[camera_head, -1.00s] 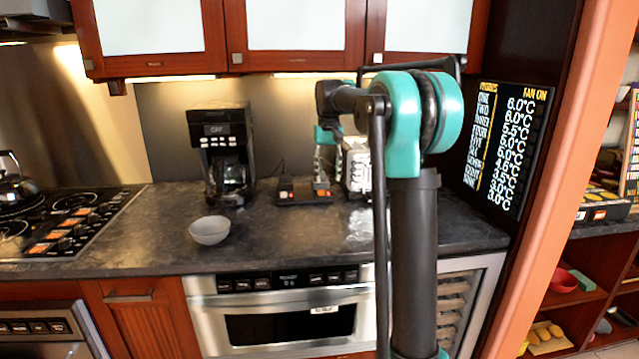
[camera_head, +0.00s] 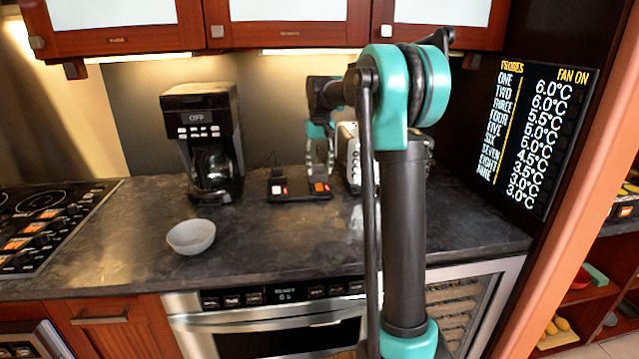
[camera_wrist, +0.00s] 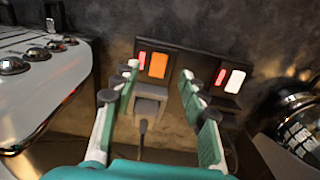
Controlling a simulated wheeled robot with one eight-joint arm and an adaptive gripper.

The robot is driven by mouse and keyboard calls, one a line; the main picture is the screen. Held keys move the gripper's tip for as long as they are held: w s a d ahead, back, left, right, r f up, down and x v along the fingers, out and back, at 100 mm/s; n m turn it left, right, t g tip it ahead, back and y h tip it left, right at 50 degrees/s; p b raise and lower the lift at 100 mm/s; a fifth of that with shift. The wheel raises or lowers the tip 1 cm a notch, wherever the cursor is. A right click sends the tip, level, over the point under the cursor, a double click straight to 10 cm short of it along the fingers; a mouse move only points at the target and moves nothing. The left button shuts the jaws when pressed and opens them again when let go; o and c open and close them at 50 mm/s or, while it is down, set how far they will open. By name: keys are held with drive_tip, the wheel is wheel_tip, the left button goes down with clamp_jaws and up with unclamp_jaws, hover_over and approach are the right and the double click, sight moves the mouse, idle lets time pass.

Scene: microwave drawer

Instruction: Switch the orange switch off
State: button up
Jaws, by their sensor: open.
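The orange switch (camera_head: 320,187) is on the right half of a dark switch box (camera_head: 285,200) on the counter. In the wrist view the orange switch (camera_wrist: 157,65) shows beside a lit red light (camera_wrist: 142,60). A white switch (camera_wrist: 236,81), with its own red light, is on the other half. My gripper (camera_head: 320,172) is open and empty at the orange switch's side of the box. In the wrist view its fingertips (camera_wrist: 159,70) lie on either side of the orange switch. I cannot tell whether they touch the box.
A toaster (camera_head: 349,165) stands close to the right of the switch box. A coffee maker (camera_head: 203,140) stands to its left. A grey bowl (camera_head: 191,237) sits near the counter's front. A grey plug (camera_wrist: 150,100) with a cable is beside the orange switch. The front counter is mostly clear.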

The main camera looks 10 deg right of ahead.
sight(320, 189)
drive_tip(key=shift+f, duration=3.15)
clamp_jaws()
